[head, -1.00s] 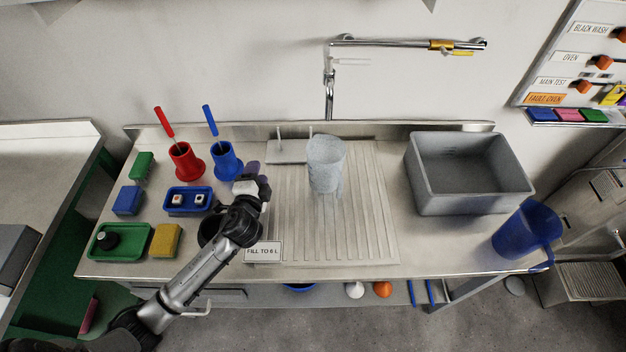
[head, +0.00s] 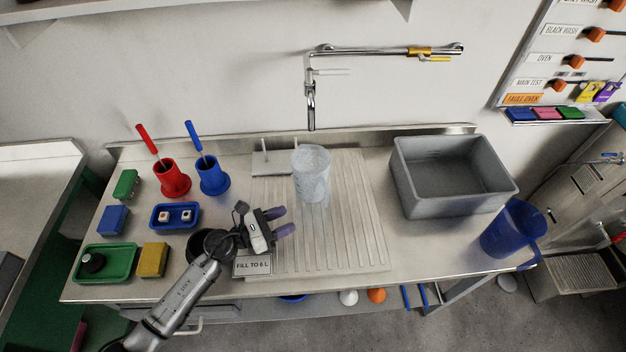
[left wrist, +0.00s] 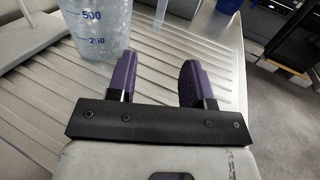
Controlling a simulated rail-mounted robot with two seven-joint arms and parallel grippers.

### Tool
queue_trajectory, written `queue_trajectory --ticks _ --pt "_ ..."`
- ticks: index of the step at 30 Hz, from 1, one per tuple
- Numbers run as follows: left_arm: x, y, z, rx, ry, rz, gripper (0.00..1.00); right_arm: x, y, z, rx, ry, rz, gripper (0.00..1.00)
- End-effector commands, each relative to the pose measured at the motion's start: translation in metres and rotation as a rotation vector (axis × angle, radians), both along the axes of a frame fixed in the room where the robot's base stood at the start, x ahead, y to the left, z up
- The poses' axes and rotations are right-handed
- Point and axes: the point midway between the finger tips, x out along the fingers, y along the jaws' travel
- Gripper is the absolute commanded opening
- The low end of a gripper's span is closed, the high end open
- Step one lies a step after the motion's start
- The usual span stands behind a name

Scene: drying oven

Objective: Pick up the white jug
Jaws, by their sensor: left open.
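The white jug (head: 311,175) is pale and translucent. It stands upright on the ribbed draining board (head: 340,235), below and in front of the tap. My left gripper (head: 279,221) is open and empty over the board's left part, in front and to the left of the jug, with its purple fingers pointing right. In the left wrist view the jug (left wrist: 92,40) shows blue marks, 500 and 250, at the upper left. It lies beyond and left of my left gripper (left wrist: 158,75), not between the fingers. The jug's handle is not clear. My right gripper is not in view.
Red (head: 171,178) and blue (head: 212,176) holders stand left. A grey basin (head: 450,205) and blue jug (head: 512,230) stand right. The tap (head: 311,105) overhangs behind.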

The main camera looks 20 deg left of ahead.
Motion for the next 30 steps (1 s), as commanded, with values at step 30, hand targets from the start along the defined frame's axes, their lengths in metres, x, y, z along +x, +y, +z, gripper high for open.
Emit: queue_trajectory --ticks 30 --pt "0.094 -0.074 0.002 -0.004 -0.002 0.002 0.47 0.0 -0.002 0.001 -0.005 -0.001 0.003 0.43"
